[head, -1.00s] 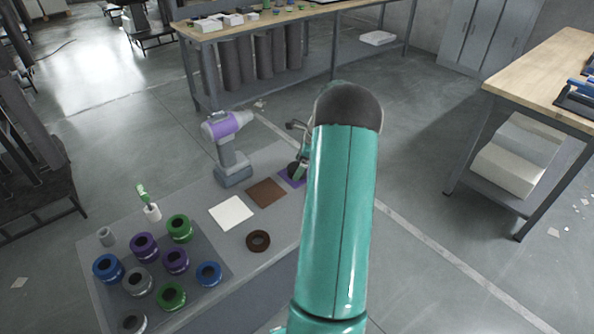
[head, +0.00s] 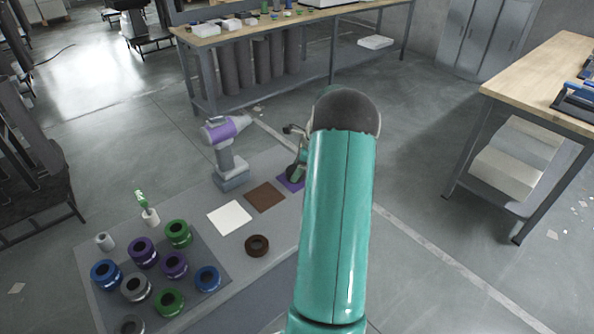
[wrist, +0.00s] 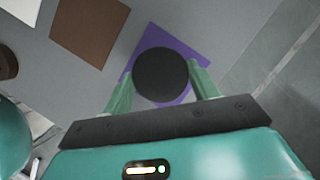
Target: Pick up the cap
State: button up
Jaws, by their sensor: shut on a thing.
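The cap is a dark round disc (wrist: 161,75) in the wrist view, above or on a purple square (wrist: 187,46). My gripper (wrist: 161,82) is shut on it, one green finger at each side. I cannot tell whether the cap touches the square. In the head view my teal arm hides most of the gripper, and the purple square (head: 288,183) shows only in part. A dark edge beside my arm there may be the cap.
A brown square (head: 265,196), a white square (head: 229,217) and a brown ring (head: 257,245) lie on the grey table. A purple-grey drill (head: 228,155) stands behind them. Several coloured ringed cylinders (head: 143,251) stand at the left. A wooden workbench (head: 545,80) is at the right.

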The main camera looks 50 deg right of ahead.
notch_tip(320, 180, up, 2)
jog(key=shift+r, duration=0.2)
jog(key=s+a+r, duration=0.9)
jog(key=s+r, duration=0.1)
jog(key=r, duration=0.1)
jog(key=shift+s+a+r, duration=0.2)
jog(key=shift+a+r, duration=0.05)
jog(key=shift+r, duration=0.1)
jog(key=shift+s, duration=0.1)
